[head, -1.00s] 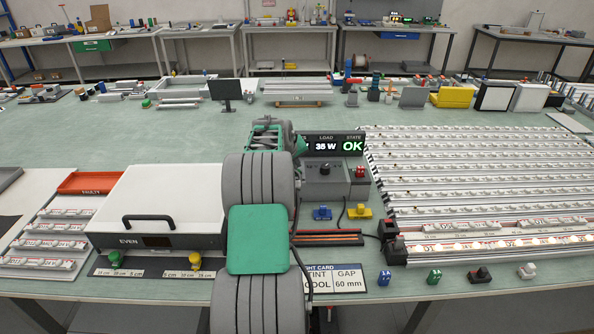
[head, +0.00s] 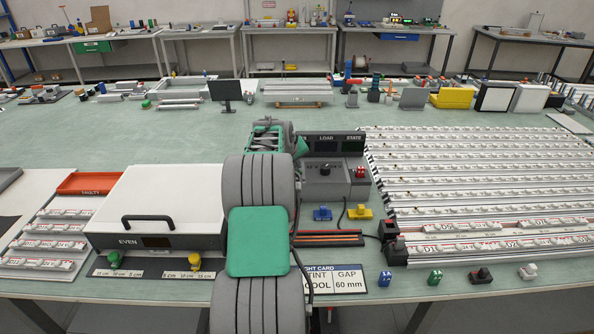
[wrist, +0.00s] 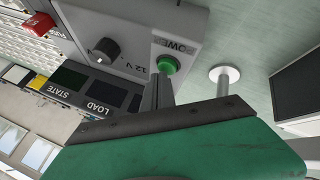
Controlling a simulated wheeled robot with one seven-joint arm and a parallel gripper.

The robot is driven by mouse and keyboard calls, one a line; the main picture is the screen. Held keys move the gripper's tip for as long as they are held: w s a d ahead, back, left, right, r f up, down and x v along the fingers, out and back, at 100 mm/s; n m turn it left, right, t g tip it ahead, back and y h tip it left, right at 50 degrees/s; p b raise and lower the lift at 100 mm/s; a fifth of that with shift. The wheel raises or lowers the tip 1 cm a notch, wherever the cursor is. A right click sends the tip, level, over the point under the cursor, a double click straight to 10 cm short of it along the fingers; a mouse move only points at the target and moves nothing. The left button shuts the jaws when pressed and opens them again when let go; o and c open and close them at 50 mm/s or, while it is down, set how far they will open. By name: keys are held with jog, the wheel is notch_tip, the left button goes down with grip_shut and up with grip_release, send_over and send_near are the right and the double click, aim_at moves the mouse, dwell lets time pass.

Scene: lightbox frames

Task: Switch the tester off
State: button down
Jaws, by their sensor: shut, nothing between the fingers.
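The tester (head: 325,186) is a grey box in the middle of the bench, with a dark display panel (head: 335,145) labelled LOAD and STATE. The displays are blank in both views. In the wrist view a green round button (wrist: 167,65) marked POWER sits on the tester's face, beside a black knob (wrist: 104,50) marked 12 V. My gripper (wrist: 160,85) is shut and empty, with its narrow fingers right at the green button. I cannot tell whether they touch it. In the head view my arm hides the fingers and the button.
A white-lidded box (head: 160,205) marked EVEN stands left of my arm. Rows of LED strips (head: 480,185) fill the right side, all unlit. Blue (head: 322,213) and yellow (head: 360,211) connectors lie in front of the tester. A round-topped white post (wrist: 224,76) stands near my fingers.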

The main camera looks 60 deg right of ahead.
jog(key=shift+r, duration=0.1)
jog(key=shift+r+p, duration=1.6)
jog(key=shift+r, duration=1.4)
